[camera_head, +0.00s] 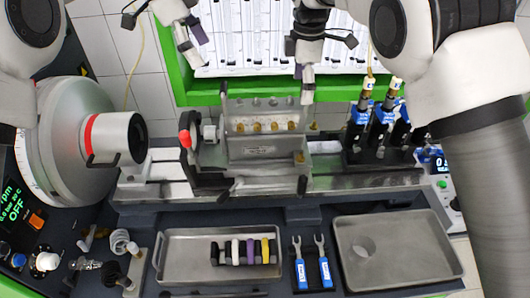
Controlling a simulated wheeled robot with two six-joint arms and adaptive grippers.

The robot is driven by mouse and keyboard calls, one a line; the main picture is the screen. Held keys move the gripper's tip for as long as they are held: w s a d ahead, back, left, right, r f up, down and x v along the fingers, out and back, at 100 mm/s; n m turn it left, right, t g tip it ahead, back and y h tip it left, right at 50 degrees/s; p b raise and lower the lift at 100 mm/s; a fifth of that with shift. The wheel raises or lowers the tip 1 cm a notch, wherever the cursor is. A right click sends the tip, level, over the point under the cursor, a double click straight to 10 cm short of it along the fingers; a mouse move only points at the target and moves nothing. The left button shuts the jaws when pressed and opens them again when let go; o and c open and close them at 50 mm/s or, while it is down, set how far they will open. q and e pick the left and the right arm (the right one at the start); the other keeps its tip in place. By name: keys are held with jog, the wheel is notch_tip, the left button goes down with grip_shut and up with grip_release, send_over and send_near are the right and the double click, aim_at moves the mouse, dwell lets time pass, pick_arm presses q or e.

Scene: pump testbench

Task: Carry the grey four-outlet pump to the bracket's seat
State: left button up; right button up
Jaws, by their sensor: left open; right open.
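The grey pump (262,150) is a block-shaped body with a row of brass outlets, near the middle of the bench. A dark bracket-like frame (207,181) with a red-knobbed lever (185,138) is at its left; the seat itself is hard to make out. My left gripper (194,46) is open and empty, above and left of the pump, apart from it. My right gripper (304,80) is open, with its fingertips over the pump's right end; whether they touch it cannot be told.
Blue-labelled injectors (380,125) stand right of the pump. A tray (173,262) of coloured pieces, two blue-handled wrenches (312,266) and another tray (395,270) lie in front. A large graduated disc (55,150) stands left; a green-framed panel (180,80) is behind.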

notch_tip(320, 180, up, 10)
jog(key=shift+s, duration=0.15)
jog(key=shift+s+a, duration=0.1)
dwell(0.3)
